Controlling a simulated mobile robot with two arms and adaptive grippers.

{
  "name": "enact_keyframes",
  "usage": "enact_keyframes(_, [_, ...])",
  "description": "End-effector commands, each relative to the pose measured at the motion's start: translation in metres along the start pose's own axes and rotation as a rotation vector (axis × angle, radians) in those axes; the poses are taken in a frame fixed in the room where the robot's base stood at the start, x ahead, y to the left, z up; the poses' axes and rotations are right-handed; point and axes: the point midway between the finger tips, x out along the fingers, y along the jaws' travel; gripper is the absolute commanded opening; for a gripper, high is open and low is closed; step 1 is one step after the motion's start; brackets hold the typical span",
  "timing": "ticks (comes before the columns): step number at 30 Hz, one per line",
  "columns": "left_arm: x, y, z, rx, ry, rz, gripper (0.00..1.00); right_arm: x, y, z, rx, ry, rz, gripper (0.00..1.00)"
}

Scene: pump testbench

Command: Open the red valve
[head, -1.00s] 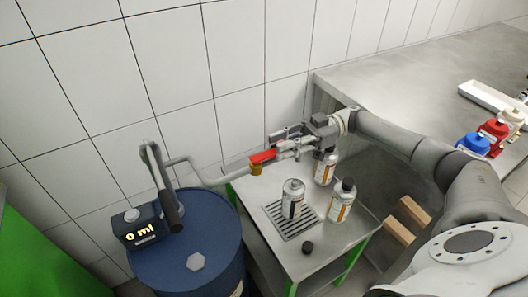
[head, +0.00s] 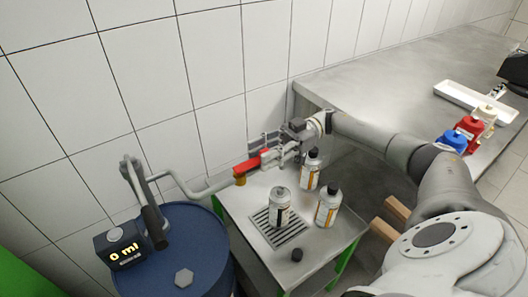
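The red valve handle (head: 249,164) sits on a brass-coloured body (head: 239,180) at the end of the grey pipe (head: 190,192), above the left edge of the small steel table. The handle points right and slightly back, roughly along the pipe's last stretch. My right gripper (head: 264,149) reaches in from the right at the handle's free end. Its fingers look apart, with the handle's tip at or between them; contact cannot be made out. My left gripper is out of view.
A blue drum (head: 180,245) with a pump and a display (head: 124,252) reading 0 ml stands left. The small table (head: 330,235) holds a drain grate, an open bottle (head: 279,208) on it, two other bottles and a black cap (head: 297,255). A tiled wall is close behind.

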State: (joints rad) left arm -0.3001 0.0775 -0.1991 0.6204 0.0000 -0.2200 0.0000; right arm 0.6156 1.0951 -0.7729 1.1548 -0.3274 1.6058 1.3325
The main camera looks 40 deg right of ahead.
Motion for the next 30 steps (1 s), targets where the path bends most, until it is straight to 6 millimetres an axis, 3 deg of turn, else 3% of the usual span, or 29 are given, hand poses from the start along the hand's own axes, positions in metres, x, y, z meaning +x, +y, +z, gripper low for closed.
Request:
enact_keyframes(8, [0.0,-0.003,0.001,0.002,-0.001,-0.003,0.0,-0.008,0.001,0.0,-0.001,0.0,0.003,0.38])
enact_keyframes(21, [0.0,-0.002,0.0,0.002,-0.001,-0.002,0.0,-0.06,0.002,0.0,-0.002,0.0,0.003,0.38])
enact_keyframes(30, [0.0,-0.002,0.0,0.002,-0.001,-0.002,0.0,-0.074,0.001,0.0,-0.001,0.0,0.0,0.38])
